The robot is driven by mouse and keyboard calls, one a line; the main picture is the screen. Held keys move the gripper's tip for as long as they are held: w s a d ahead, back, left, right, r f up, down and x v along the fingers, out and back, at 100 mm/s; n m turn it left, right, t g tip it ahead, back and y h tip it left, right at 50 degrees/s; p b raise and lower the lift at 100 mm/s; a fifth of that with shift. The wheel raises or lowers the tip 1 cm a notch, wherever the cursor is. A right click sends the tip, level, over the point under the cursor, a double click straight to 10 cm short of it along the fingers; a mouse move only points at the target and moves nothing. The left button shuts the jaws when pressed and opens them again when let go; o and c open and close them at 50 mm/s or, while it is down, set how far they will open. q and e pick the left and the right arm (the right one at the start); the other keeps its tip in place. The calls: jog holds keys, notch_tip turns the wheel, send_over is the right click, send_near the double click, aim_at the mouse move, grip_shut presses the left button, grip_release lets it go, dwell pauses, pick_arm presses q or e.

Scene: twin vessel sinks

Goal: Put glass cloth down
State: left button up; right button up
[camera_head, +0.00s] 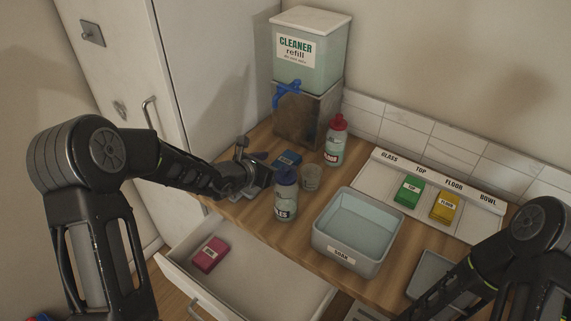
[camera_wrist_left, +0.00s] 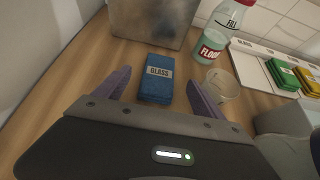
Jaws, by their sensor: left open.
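The blue glass cloth (camera_head: 287,159) lies folded on the wooden counter, in front of the cleaner dispenser. In the left wrist view the cloth (camera_wrist_left: 157,79), labelled GLASS, lies between and a little beyond the fingertips. My left gripper (camera_head: 262,160) is open and low over the counter, with its fingers (camera_wrist_left: 157,88) apart on either side of the cloth's near part. I cannot tell whether the fingers touch it. My right arm shows at the lower right, but its gripper is outside the head view.
A labelled bottle (camera_head: 286,196) and a small cup (camera_head: 311,178) stand close to the left gripper. A red-capped bottle (camera_head: 336,142), soak basin (camera_head: 352,229) and cloth rack (camera_head: 470,194) stand to the right. An open drawer (camera_head: 250,262) holds a pink cloth (camera_head: 211,254).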

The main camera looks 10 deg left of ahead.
aim_at(285, 161)
pick_arm(q)
jog(key=x, duration=0.4)
jog(key=shift+w+f+b, duration=0.15)
jog(key=shift+f+b, duration=0.1)
jog(key=shift+b, duration=0.1)
jog(key=shift+c, duration=0.6)
jog(key=c, duration=1.4)
notch_tip(285, 161, up, 10)
jog(key=shift+r, duration=0.1)
jog(key=shift+c, duration=0.2)
